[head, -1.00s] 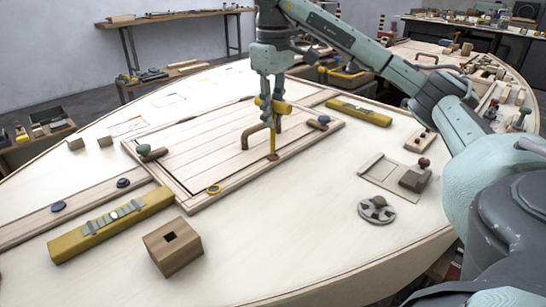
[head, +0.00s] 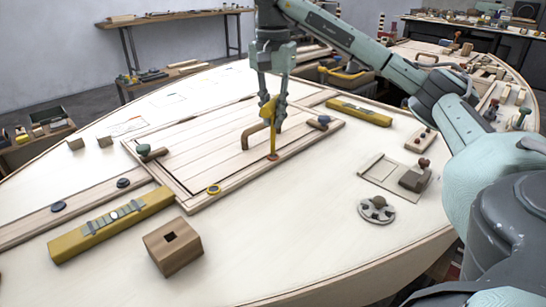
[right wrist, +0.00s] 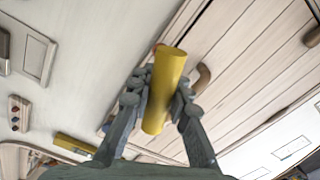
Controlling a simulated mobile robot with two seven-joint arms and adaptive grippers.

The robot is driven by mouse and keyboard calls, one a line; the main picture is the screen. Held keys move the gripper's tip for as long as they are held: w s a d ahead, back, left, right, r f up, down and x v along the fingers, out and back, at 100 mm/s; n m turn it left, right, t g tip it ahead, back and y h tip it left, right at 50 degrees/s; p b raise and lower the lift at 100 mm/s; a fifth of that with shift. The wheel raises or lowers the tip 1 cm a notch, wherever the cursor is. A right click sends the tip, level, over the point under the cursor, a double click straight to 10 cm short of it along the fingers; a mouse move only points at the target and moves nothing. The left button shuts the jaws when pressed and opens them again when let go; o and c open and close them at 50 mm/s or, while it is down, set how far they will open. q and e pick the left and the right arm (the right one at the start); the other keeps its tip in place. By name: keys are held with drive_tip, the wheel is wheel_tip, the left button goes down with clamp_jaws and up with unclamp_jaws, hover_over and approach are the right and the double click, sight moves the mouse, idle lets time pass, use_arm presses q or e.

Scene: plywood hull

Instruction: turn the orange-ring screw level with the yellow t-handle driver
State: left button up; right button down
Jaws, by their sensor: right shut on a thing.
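The yellow t-handle driver (head: 273,138) stands about upright on the near right part of the hatch frame (head: 240,178). My right gripper (head: 270,103) is shut on its crossbar from above. In the right wrist view, the yellow crossbar (right wrist: 165,90) lies between the two fingers of that gripper (right wrist: 160,100). The driver's tip meets the frame at a small orange-brown spot, seemingly the orange-ring screw (head: 272,157); its slot and tilt cannot be made out. My left gripper is out of view.
A brown handle (head: 252,136) rises beside the driver. A yellow level (head: 110,225) and a wooden block (head: 173,247) lie at front left. Another yellow bar (head: 358,112) lies right of the hatch.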

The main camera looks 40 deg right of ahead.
drive_tip(key=shift+f, duration=0.15)
idle(0.5)
drive_tip(key=shift+f, duration=0.35)
idle(0.4)
drive_tip(key=n, duration=0.5)
drive_tip(key=shift+n, duration=0.3)
drive_tip(key=n, duration=0.4)
drive_tip(key=shift+n, duration=0.3)
